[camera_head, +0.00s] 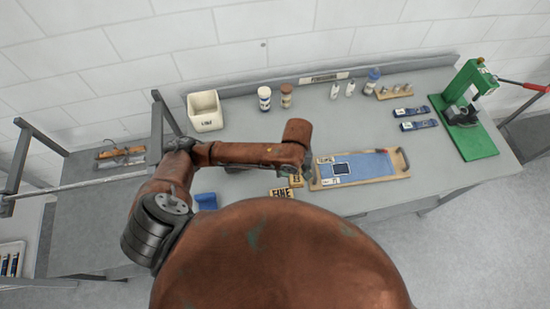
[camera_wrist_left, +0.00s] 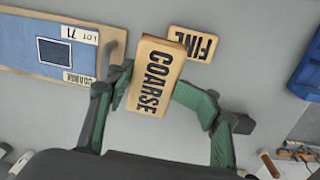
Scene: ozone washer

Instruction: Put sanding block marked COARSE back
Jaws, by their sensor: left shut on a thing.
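The tan sanding block marked COARSE (camera_wrist_left: 153,75) is between the green fingers of my left gripper (camera_wrist_left: 150,88), which is shut on it. In the head view my left gripper (camera_head: 306,172) is mostly hidden by my arm, beside the left end of the wooden tray (camera_head: 405,163). The tray also shows in the left wrist view (camera_wrist_left: 107,56), left of the held block, with a blue surface, a dark white-edged square, and LOT 71 and COARSE labels. The block marked FINE (camera_wrist_left: 205,44) is partly behind the held block; it also shows in the head view (camera_head: 283,193).
A white bin (camera_head: 205,111), jars (camera_head: 265,98) and small bottles stand along the back of the grey bench. A green press (camera_head: 467,110) stands at the right end. A blue object (camera_head: 206,201) is near the front edge.

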